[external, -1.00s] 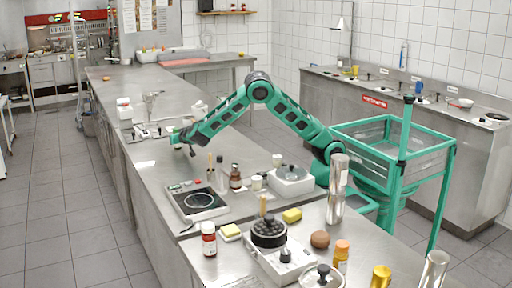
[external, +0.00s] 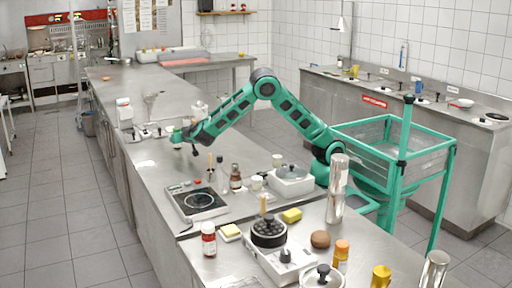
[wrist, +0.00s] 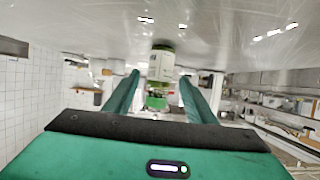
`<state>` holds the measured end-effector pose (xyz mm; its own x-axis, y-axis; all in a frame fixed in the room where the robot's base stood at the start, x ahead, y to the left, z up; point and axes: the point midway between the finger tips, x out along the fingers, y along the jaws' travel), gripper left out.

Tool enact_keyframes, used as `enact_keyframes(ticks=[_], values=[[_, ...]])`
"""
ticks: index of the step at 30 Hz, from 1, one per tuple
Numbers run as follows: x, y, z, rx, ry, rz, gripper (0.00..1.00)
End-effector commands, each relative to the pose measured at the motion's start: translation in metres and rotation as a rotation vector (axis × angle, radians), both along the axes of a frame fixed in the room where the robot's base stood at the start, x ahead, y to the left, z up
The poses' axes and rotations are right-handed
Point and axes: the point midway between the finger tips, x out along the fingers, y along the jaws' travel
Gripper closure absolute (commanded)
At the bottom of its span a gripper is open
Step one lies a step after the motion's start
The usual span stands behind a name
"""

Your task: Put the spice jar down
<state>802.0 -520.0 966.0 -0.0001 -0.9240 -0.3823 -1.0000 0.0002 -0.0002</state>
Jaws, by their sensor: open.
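The spice jar (external: 177,136), with a pale label and green parts, stands on the steel counter left of my gripper in the external view. In the wrist view, which is upside down, the jar (wrist: 162,66) touches the counter surface at the top of the picture. My gripper (external: 192,141) is open. Its two green fingers (wrist: 159,82) are apart, one on each side of the line to the jar. The jar is beyond the fingertips, with no finger seen touching it.
The steel counter (external: 150,164) has bare room in front of the jar. A white dispenser (external: 125,115) and small items stand behind it. A hot plate (external: 198,202), bottles (external: 235,177) and a white appliance (external: 291,181) stand nearer.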

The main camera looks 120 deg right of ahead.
Motion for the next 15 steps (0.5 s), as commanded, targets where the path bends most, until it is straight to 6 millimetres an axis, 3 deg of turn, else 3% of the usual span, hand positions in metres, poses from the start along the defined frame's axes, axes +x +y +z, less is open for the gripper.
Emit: enact_keyframes(ticks=[6, 15], values=[[0.001, 0.041, 0.017, 0.001, -0.001, 0.002, 0.49], [0.000, 0.068, 0.028, 0.001, 0.001, 0.000, 0.49]])
